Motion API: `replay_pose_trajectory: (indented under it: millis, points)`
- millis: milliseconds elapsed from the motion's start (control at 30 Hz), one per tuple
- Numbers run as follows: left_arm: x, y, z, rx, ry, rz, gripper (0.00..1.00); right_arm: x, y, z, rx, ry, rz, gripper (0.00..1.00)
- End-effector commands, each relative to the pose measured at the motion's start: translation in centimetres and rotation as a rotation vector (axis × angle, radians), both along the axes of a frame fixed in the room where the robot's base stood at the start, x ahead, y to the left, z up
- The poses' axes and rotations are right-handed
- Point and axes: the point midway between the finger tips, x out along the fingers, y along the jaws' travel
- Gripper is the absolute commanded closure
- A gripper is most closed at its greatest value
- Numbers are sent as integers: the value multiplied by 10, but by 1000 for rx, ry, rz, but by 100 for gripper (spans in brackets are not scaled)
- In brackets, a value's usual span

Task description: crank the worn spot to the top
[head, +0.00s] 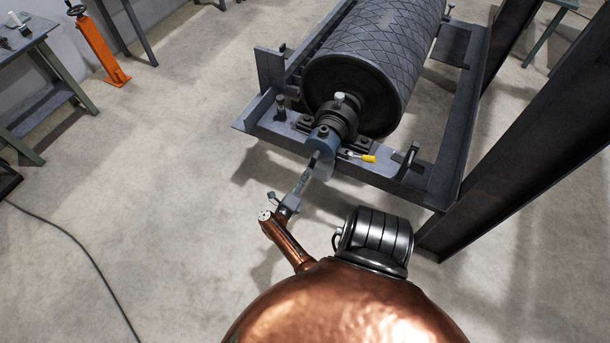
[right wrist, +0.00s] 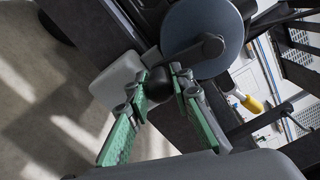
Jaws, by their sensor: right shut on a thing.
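The pulley drum (head: 385,45), dark with a diamond-pattern covering, lies in a steel frame. There a dark crank arm (right wrist: 190,51) runs from the disc's centre to a black knob (right wrist: 158,86). My right gripper (right wrist: 160,88) has its green-padded fingers closed on either side of this knob. In the head view the right gripper (head: 311,165) reaches the disc's lower left, and the knob is hidden. My left gripper is not in view.
The steel frame (head: 440,165) and a dark upright beam (head: 530,150) bound the right side. An orange stand (head: 100,50) and a workbench (head: 35,65) are at left. Floor (head: 170,190) between is mostly clear.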

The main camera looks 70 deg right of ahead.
Motion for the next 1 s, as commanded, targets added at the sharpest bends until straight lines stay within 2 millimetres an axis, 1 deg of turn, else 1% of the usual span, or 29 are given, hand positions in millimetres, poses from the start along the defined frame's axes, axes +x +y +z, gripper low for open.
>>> replay_pose_trajectory:
  millis: [33, 233, 267, 500, 833, 1000]
  points:
    - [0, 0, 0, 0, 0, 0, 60, -2, 2, -4, 6, 2, -4, 100]
    - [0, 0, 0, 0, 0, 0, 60, -2, 2, -4, 6, 1, -4, 100]
    - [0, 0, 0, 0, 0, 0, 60, -2, 2, -4, 6, 1, -4, 79]
    - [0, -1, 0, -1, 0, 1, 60, -1, 1, -2, 3, 0, -3, 62]
    - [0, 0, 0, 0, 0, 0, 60, 0, 3, -1, 2, -1, -1, 62]
    - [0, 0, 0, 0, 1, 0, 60, 1, 21, -2, 4, -1, -2, 62]
